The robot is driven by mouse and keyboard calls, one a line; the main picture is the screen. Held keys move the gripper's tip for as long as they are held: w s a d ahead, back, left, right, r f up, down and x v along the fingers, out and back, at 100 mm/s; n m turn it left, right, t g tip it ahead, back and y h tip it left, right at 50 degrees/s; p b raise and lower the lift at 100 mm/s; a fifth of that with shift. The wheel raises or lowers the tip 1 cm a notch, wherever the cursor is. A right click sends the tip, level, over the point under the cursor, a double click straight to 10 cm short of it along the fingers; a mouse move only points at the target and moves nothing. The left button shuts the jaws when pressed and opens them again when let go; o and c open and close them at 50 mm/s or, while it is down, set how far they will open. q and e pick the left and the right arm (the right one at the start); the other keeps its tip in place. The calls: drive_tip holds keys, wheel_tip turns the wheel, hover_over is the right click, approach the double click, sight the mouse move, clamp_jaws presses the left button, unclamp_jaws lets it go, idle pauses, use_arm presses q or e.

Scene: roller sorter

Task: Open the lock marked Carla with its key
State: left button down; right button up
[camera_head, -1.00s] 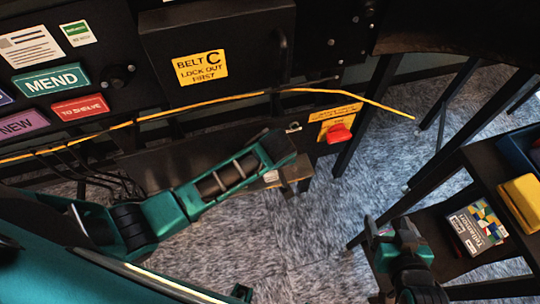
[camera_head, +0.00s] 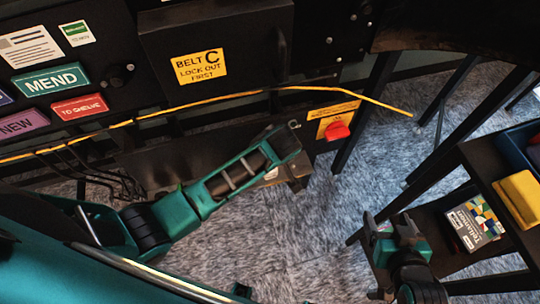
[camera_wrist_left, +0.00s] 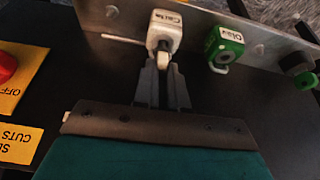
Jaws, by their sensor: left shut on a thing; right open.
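The white lock marked Carla (camera_wrist_left: 166,28) hangs on a metal rail at the top of the left wrist view, label towards me. My left gripper (camera_wrist_left: 164,72) is right below it, its fingertips shut on a small pale piece, the key (camera_wrist_left: 164,60). The key is at the lock's lower end; I cannot tell how deep it sits. In the head view the left fingertips are hidden by the arm's end. My right gripper (camera_head: 388,224) is open and empty, beside the dark shelf at lower right.
A green lock (camera_wrist_left: 225,45) and a dark lock (camera_wrist_left: 298,66) hang right of Carla's. A red switch (camera_head: 337,131) on a yellow plate is close to the left arm's end. The dark shelf (camera_head: 490,160) carries a boxed game (camera_head: 474,222) and a yellow item (camera_head: 522,196).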

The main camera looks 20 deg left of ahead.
use_arm(q)
drive_tip(key=shift+r+p, duration=0.7)
drive_tip(key=shift+r, duration=1.75)
drive_tip(key=shift+s, duration=0.1)
